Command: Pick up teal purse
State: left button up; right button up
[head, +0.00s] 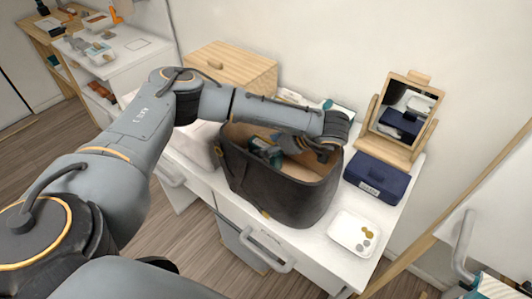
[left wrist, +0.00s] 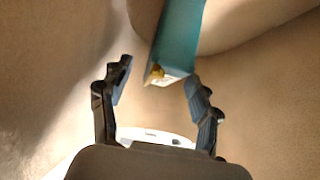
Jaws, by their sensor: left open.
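The teal purse (head: 262,150) is inside the dark bag (head: 285,198), near the bag's left side, and only a small part of it shows in the head view. In the left wrist view the teal purse (left wrist: 181,38) is a narrow teal block with a yellow clasp at its near end. My left gripper (head: 281,147) reaches down into the bag's opening beside the purse. In the left wrist view its fingers (left wrist: 158,82) are spread, with the purse's near end between and beyond the tips. Nothing is held. My right gripper is out of view.
The bag stands on a white dresser (head: 236,214). A navy box (head: 377,178), a wooden mirror (head: 405,115) and a white tray with coins (head: 353,232) are to its right. A wooden box (head: 230,67) stands behind. The bag's walls surround my gripper.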

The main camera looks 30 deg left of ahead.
aim_at(257, 146)
pick_arm(q)
jog(key=x, duration=0.1)
jog(key=p+x, duration=0.1)
jog(key=x, duration=0.3)
jog(key=shift+a+r, duration=0.2)
jog(key=shift+a, duration=0.1)
grip_shut()
jog(key=shift+r, duration=0.1)
